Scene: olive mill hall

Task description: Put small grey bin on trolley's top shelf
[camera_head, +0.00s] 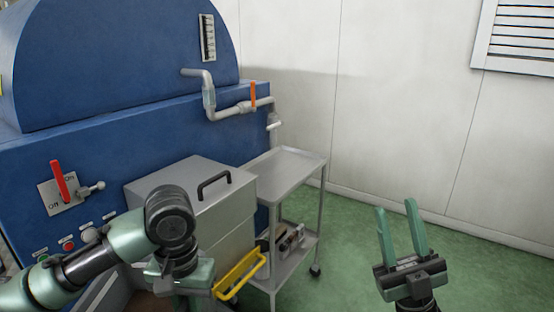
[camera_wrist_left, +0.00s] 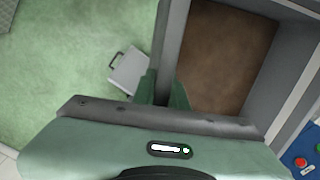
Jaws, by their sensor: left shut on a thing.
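My left gripper (camera_wrist_left: 166,90) is shut on the wall of an open grey bin (camera_wrist_left: 173,35), which I take as the small grey bin. The bin has straight grey walls and a brown inside. In the head view my left arm hides much of this gripper, and only part of the bin's grey rim (camera_head: 97,292) shows at the bottom edge. The trolley's top shelf (camera_head: 287,170) is flat, grey and empty, right of the blue machine. My right gripper (camera_head: 400,222) is open and empty, right of the trolley over the green floor.
A grey lidded box (camera_head: 200,190) with a black handle stands left of the trolley. A yellow bar (camera_head: 240,274) is before the trolley's lower part. Small items (camera_head: 290,238) lie on its lower shelf. A pipe (camera_head: 228,110) from the blue machine (camera_head: 110,130) ends near the top shelf's back.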

